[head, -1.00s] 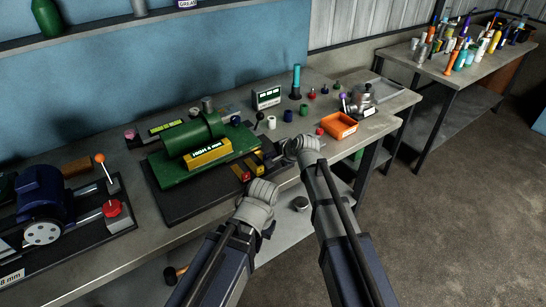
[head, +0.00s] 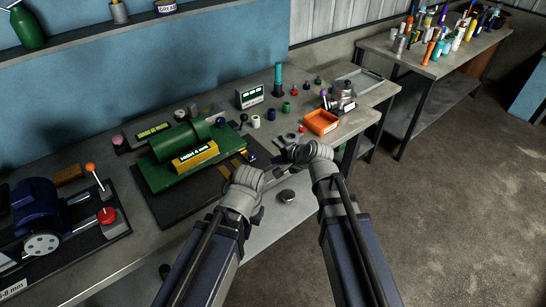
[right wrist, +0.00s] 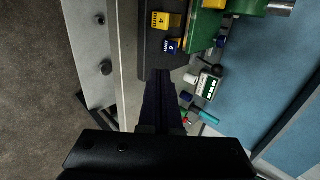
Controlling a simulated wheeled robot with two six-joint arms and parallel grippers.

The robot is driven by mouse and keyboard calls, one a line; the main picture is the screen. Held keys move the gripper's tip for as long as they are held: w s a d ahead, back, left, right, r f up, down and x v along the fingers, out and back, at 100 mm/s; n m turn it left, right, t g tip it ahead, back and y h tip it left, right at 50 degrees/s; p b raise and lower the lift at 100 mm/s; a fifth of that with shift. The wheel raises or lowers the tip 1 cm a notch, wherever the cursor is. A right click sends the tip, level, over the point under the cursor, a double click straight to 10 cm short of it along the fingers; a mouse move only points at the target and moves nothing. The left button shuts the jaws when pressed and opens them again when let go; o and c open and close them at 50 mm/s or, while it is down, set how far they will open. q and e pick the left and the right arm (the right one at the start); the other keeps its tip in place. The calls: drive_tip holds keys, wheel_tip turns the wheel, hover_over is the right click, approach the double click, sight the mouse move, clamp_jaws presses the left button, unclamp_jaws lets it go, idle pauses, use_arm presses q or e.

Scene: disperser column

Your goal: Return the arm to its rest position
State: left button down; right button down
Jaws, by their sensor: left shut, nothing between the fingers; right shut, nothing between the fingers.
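My left gripper (head: 246,183) is the lower one in the head view, in front of the bench's front edge. Its fingers are mostly hidden by the wrist, and it holds nothing I can see. My right gripper (head: 290,156) is over the bench's front edge, to the right of the green machine (head: 182,148).
The bench (head: 80,178) also carries a blue motor (head: 38,212), a small display box (head: 250,96), an orange tray (head: 320,122) and small coloured parts. A second table (head: 430,65) with bottles stands at the back right. The floor (head: 450,200) on the right is clear.

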drive_tip(key=s+d+f+n+g+h, duration=0.1)
drive_tip(key=s+f+n+g+h, duration=0.2)
drive_tip(key=s+n, duration=0.4)
drive_tip(key=s+d+f+n+g+h, duration=0.1)
drive_tip(key=s+f+n+g+h, duration=0.3)
drive_tip(key=s, duration=1)
drive_tip(key=n+g, duration=0.1)
drive_tip(key=n, duration=0.2)
drive_tip(key=shift+s+d+n, duration=0.15)
drive_tip(key=shift+d+n, duration=0.05)
drive_tip(key=shift+n, duration=0.1)
